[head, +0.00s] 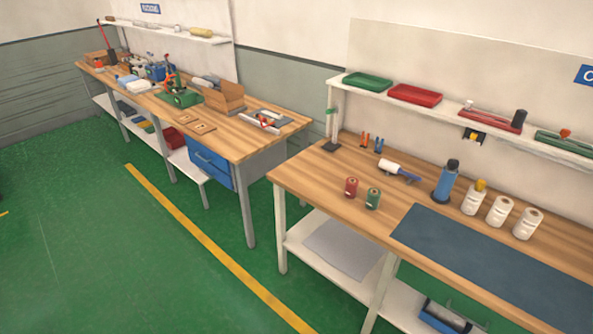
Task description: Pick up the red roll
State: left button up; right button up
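The red roll (351,187) stands upright on the right-hand wooden workbench (310,180), near its front left corner. A green roll (373,198) stands upright just to its right, with a small gap between them. Nothing covers the red roll. Neither of my grippers shows in the head view.
Several white containers (500,211) stand farther right. A dark mat (490,262) covers the bench's front right. A cluttered second bench (235,135) stands left, across a gap. Green floor lies open in front.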

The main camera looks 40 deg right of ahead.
aim_at(351, 183)
jog(key=u, duration=0.05)
jog(key=i, duration=1.8)
jog(key=z, duration=0.65)
jog(key=i, duration=0.95)
jog(key=z, duration=1.65)
jog(key=i, duration=0.8)
jog(key=z, duration=0.7)
